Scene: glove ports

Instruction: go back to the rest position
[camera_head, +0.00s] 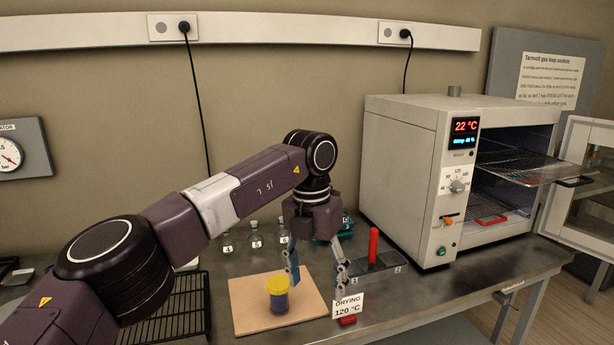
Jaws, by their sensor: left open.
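My left arm reaches in from the left. Its left gripper (318,283) points down over the bench, open and with nothing between its fingers. Its fingertips are just right of a dark blue jar with a yellow lid (278,294). The jar stands upright on a tan board (252,314). My right gripper does not show.
An oven (402,185) with its door (590,190) open stands on the bench at right, a rack (520,166) pulled partly out. A red cylinder (373,245) stands on a dark holder. A "DRYING 120 °C" sign (347,305), small bottles (256,236) and a black rack (180,315) are nearby.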

